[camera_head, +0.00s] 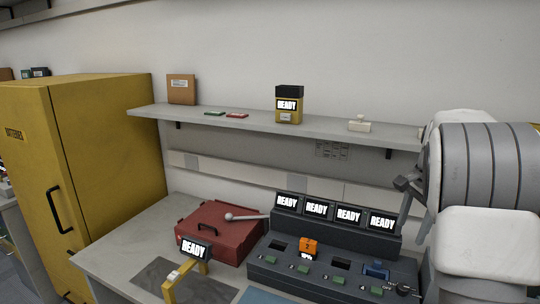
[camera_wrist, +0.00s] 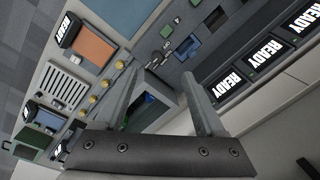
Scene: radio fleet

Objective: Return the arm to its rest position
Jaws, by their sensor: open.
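My gripper (camera_wrist: 160,82) shows in the wrist view with its two grey fingers apart and nothing held between them. Beyond the fingers are the dark console's edge and a dark opening with small green and blue items. In the head view my gripper (camera_head: 404,205) is at the right, partly hidden by my arm, just beside the right end of the charging console (camera_head: 330,267). My arm is folded at the right edge of that view.
The console has several READY screens and an orange item (camera_head: 309,246) in a slot. A red case (camera_head: 215,232) and a yellow device with a READY screen (camera_head: 193,258) stand left of it. A shelf (camera_head: 230,122) runs above the bench; a yellow cabinet (camera_head: 110,160) stands left.

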